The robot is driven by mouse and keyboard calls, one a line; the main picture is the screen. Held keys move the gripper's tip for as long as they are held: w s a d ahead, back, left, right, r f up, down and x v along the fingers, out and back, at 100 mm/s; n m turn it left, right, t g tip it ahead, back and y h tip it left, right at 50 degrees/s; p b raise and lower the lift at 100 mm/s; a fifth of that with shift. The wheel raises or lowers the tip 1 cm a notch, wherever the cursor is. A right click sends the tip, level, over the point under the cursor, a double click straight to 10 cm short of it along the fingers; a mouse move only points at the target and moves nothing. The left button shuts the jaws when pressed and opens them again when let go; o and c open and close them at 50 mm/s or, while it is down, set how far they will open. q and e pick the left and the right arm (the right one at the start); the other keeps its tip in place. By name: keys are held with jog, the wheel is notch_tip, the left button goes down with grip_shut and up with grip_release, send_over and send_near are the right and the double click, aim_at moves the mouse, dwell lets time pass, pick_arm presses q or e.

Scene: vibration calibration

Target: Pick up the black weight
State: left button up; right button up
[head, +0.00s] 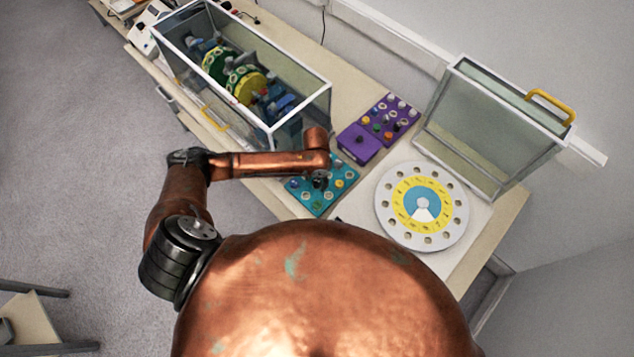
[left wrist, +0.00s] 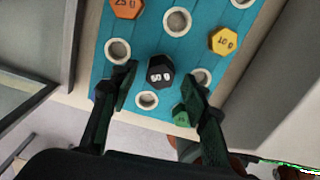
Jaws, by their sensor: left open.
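The black weight (left wrist: 160,76), a hexagonal piece marked 50 g, sits on a teal tray (left wrist: 200,48) in the left wrist view. My left gripper (left wrist: 158,78) is open, with one finger on each side of the black weight and gaps between. The weight's depth relative to the fingertips is hard to judge. In the head view my left gripper (head: 320,178) is over the teal tray (head: 308,205), and I cannot separate the black weight from the dark gripper there. My right gripper is not in view.
An orange weight (left wrist: 126,7), a yellow weight (left wrist: 224,40) and a green one (left wrist: 182,118) are near the black weight. A purple tray (head: 357,144), a round dial plate (head: 384,207) and two glass cases (head: 290,72) (head: 470,105) stand around the teal tray.

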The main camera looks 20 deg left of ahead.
pick_arm(q)
jog(key=shift+f, duration=0.65)
jog(key=shift+c, duration=0.5)
grip_shut()
